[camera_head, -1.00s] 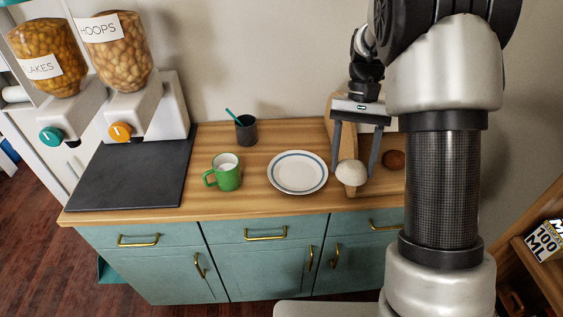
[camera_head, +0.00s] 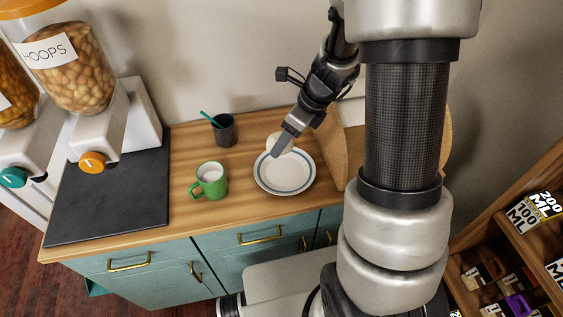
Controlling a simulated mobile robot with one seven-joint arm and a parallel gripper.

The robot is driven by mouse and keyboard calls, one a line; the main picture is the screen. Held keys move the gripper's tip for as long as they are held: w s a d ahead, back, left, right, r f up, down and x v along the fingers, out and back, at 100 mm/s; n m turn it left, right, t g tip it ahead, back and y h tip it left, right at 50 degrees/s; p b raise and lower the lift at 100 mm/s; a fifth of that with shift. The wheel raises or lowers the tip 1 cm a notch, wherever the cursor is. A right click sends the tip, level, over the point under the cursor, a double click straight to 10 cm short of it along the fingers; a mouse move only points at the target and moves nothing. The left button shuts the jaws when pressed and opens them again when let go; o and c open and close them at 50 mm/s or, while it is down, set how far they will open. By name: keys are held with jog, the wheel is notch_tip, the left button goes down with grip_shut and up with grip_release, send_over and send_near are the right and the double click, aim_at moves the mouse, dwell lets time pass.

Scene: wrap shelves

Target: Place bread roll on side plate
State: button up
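The side plate (camera_head: 300,187), white with a blue ring, lies on the wooden counter. The bread roll (camera_head: 271,143), pale and rounded, shows at the plate's back edge, partly hidden by a finger of my gripper. My gripper (camera_head: 279,150) points down and left over the back of the plate, seen side-on, so the gap between its fingers is hidden. It appears shut on the roll. I cannot tell whether the roll touches the plate.
A green mug (camera_head: 210,181) stands left of the plate, with a dark cup (camera_head: 223,131) behind it. An upright wooden board (camera_head: 331,148) stands to the right. A dark slab (camera_head: 110,195) and cereal dispensers (camera_head: 68,70) are at the left. My arm hides the right of the counter.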

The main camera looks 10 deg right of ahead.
jog(key=shift+s+d+f+m, duration=0.1)
jog(key=shift+s+d+m, duration=0.1)
jog(key=shift+d+m, duration=0.35)
jog(key=b, duration=0.2)
send_over(284, 171)
jog(key=s+d, duration=0.1)
jog(key=shift+m+t, duration=0.3)
jog(key=shift+m, duration=0.15)
notch_tip(284, 171, down, 6)
jog(key=shift+s+d+r, duration=0.15)
jog(key=shift+f+b, duration=0.95)
jog(key=shift+f, duration=1.2)
jog(key=shift+f, duration=0.15)
jog(key=o, duration=1)
jog(key=shift+o, duration=0.2)
